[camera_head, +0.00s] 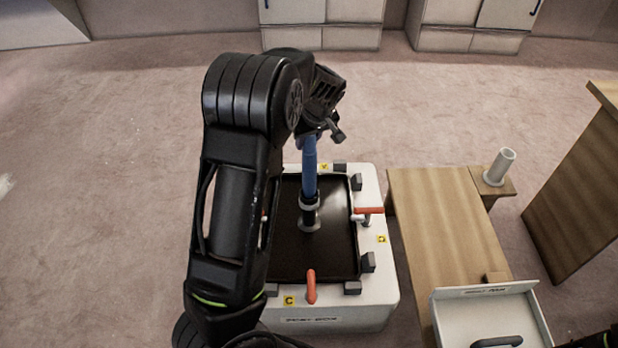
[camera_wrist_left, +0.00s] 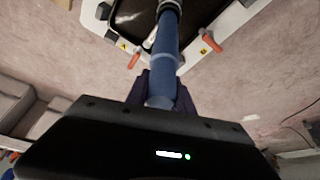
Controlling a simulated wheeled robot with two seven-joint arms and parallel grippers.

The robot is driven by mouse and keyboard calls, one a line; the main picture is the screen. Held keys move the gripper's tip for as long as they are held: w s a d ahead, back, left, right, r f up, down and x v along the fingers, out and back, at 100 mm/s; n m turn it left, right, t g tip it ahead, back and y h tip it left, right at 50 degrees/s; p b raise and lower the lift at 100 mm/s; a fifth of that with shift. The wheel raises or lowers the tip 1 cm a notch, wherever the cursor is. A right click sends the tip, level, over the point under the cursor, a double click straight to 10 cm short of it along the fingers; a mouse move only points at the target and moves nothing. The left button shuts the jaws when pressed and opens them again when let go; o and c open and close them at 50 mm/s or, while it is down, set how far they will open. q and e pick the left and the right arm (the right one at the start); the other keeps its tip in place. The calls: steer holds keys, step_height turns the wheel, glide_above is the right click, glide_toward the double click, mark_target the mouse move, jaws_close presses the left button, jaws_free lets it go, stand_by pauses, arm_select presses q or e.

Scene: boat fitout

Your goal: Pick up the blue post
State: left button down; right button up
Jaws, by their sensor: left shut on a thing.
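The blue post (camera_head: 309,166) stands upright over the black recessed top of a white box (camera_head: 376,305) in the head view. Its lower end meets a dark collar with a grey base in the recess; I cannot tell whether it is seated or lifted. My left gripper (camera_head: 318,132) is shut on the upper part of the blue post. In the left wrist view the blue post (camera_wrist_left: 165,65) runs away from between the fingers (camera_wrist_left: 160,92) toward the box. My right gripper is not in view.
Orange-red handles (camera_head: 311,287) and grey clamps (camera_head: 368,262) line the box rim. A wooden bench (camera_head: 440,215) stands to the right, with a pale cylinder (camera_head: 499,167) on a side ledge and a white tray (camera_head: 540,318) in front. Open floor (camera_head: 120,130) lies left and behind.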

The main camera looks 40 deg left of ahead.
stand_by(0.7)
arm_select(q)
step_height(320, 180, up, 18)
steer(key=p, duration=0.2)
steer(key=shift+d, duration=0.1)
stand_by(0.7)
steer(key=s+d+r+m+t+h+p, duration=0.1)
steer(key=d+m+p, duration=0.4)
steer(key=d, duration=0.7)
steer(key=s+d+r+m+t+h+p, duration=0.1)
steer(key=s+d+r+m+h+p, duration=0.1)
steer(key=d+m+p, duration=0.4)
steer(key=shift+s+d+r+m+h, duration=0.35)
steer(key=shift+s+d+m+h, duration=0.15)
steer(key=shift+d, duration=2.4)
